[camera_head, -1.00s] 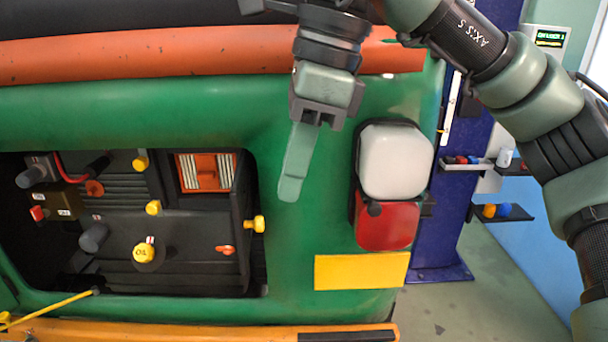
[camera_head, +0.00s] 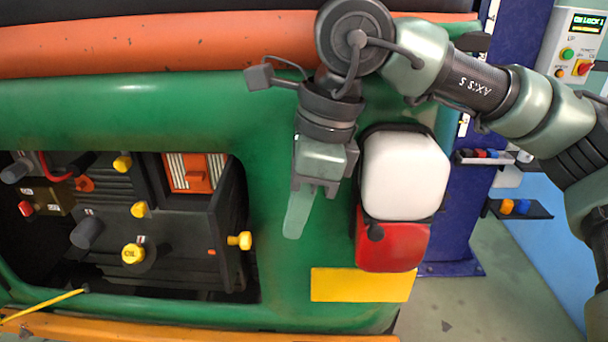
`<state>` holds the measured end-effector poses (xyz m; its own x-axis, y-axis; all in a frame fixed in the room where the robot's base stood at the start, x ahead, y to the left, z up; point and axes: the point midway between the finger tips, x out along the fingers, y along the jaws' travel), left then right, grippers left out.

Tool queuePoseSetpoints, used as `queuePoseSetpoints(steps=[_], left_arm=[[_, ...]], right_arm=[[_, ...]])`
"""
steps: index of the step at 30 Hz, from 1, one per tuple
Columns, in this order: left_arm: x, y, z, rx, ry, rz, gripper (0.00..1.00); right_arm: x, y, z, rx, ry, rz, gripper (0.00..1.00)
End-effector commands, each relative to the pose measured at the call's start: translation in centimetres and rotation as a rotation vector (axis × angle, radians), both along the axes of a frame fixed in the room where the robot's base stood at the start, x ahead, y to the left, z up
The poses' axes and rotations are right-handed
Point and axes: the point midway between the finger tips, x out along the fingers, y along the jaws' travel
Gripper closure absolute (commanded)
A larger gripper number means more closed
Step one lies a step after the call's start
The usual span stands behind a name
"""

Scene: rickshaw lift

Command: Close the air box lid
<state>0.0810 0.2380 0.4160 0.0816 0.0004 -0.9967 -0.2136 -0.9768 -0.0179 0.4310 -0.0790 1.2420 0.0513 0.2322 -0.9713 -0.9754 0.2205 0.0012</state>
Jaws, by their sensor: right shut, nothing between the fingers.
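The air box is in the engine bay at the left of the head view, with an orange-framed pleated filter (camera_head: 195,172) showing in its opening. The filter is uncovered, so the box is open. A dark panel (camera_head: 205,240) lies below it; I cannot tell for certain whether this is the lid. My right gripper (camera_head: 296,226) points down in front of the green body panel, right of the bay and left of the tail light. Its fingers are together and empty, apart from the air box. My left gripper is out of view.
A yellow knob (camera_head: 240,240) sticks out at the bay's right edge. A yellow oil cap (camera_head: 132,254) and a red cable are in the bay. The white and red tail light (camera_head: 404,176) stands close to my right gripper. A blue post (camera_head: 465,200) is behind it.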

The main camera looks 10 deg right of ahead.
Motion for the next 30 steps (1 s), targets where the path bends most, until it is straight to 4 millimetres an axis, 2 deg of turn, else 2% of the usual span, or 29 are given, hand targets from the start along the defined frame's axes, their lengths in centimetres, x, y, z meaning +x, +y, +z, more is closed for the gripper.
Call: queuePoseSetpoints(steps=[2,4,9,25,30], left_arm=[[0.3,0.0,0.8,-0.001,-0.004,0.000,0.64],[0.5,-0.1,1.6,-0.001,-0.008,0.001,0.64],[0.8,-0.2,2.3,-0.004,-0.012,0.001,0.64],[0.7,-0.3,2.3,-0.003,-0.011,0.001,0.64],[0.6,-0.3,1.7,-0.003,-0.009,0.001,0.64]], right_arm=[[0.0,0.5,-1.0,0.000,0.002,0.004,1.00],[0.3,1.8,-0.7,-0.001,0.000,0.005,1.00],[0.7,3.6,-1.0,0.000,0.000,0.002,1.00],[0.9,4.3,-1.3,0.001,0.000,0.000,1.00],[0.8,5.4,-1.4,0.001,-0.001,-0.016,1.00]])
